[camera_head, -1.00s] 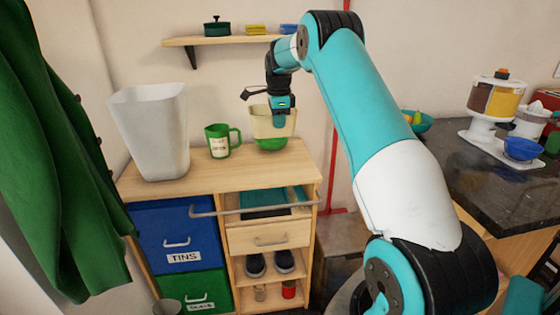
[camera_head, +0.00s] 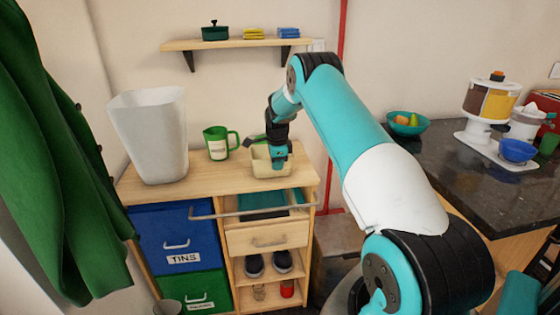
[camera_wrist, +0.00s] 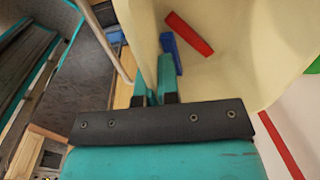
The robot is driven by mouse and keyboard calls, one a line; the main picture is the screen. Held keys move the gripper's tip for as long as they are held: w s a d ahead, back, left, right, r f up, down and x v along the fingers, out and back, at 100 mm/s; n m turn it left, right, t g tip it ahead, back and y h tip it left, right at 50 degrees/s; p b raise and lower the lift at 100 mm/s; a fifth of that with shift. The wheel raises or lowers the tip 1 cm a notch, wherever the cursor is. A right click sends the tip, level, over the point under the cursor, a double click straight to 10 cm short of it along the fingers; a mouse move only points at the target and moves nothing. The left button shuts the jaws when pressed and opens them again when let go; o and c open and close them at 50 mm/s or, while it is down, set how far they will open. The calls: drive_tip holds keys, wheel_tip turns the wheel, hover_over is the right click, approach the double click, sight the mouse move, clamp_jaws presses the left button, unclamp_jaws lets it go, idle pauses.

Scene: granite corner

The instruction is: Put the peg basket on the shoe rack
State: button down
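The peg basket (camera_head: 268,168) is a cream tub at the right end of the wooden unit's top (camera_head: 225,183). It looks upright and on or just above that surface; I cannot tell if it touches. In the wrist view the basket (camera_wrist: 225,85) holds a red peg and a blue peg. My gripper (camera_head: 279,158) is at its rim, and in the wrist view the fingers (camera_wrist: 156,80) are closed on either side of its wall. The unit has open shelves at lower right with dark shoes (camera_head: 268,264), the likely shoe rack.
A white bin (camera_head: 150,135) and a green mug (camera_head: 217,143) stand left of the basket. A wall shelf (camera_head: 235,44) is above. A metal rail (camera_head: 240,213) runs along the unit's front. A dark counter (camera_head: 470,190) is at right. A green coat hangs at left.

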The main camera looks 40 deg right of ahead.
drive_tip(key=c, duration=1.8)
unclamp_jaws()
drive_tip(key=shift+f, duration=0.25)
drive_tip(key=o, duration=0.4)
drive_tip(key=shift+o, duration=0.2)
